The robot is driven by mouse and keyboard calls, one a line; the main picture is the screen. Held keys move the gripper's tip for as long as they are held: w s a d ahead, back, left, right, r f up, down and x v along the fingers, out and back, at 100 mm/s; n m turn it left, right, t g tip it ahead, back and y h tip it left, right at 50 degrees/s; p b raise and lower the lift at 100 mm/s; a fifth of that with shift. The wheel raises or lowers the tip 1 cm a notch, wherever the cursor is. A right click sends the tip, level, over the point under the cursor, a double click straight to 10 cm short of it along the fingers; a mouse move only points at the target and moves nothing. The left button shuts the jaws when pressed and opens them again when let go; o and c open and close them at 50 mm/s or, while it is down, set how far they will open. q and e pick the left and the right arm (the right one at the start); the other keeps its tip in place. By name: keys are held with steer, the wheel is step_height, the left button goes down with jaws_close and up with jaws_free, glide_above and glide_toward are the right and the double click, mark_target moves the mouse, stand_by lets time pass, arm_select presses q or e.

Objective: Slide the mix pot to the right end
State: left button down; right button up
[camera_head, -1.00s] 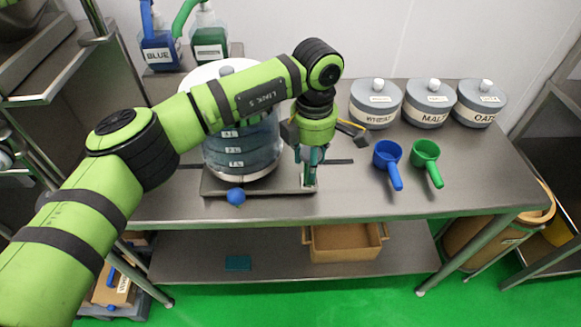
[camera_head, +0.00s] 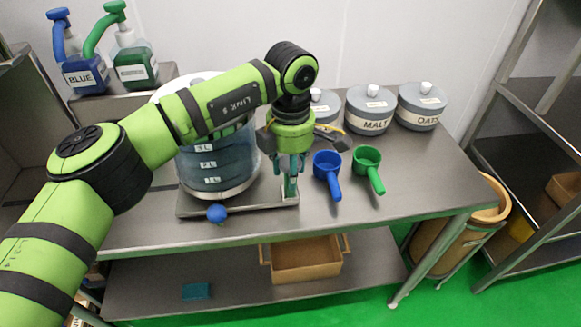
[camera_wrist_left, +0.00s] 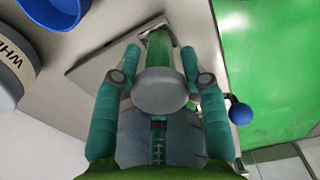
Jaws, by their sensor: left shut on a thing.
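The mix pot (camera_head: 213,163) is a large see-through bluish vessel with level marks and a pale lid, partly hidden behind my left arm. It stands upright on a flat metal base (camera_head: 255,202) with a blue ball knob (camera_head: 216,213) at its front. A green upright handle (camera_head: 290,187) rises from the base's right end. My left gripper (camera_head: 291,172) points down and is shut on this handle. In the left wrist view the fingers (camera_wrist_left: 160,68) lie on both sides of the handle's grey rounded top (camera_wrist_left: 161,93). My right gripper is not in view.
A blue scoop (camera_head: 328,168) and a green scoop (camera_head: 368,165) lie close to the right of the gripper. Lidded grey tubs, MALT (camera_head: 369,112) and OATS (camera_head: 421,108) among them, stand behind. The steel table (camera_head: 430,170) is bare at its right end.

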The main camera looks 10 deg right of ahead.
arm_select(q)
steer(key=shift+s+d, duration=0.1)
steer(key=shift+d, duration=0.1)
steer(key=c, duration=1)
jaws_free()
steer(key=shift+c, duration=0.2)
steer(key=shift+d, duration=0.1)
steer(key=shift+r, duration=0.1)
step_height(320, 180, up, 12)
steer(key=shift+f, duration=0.1)
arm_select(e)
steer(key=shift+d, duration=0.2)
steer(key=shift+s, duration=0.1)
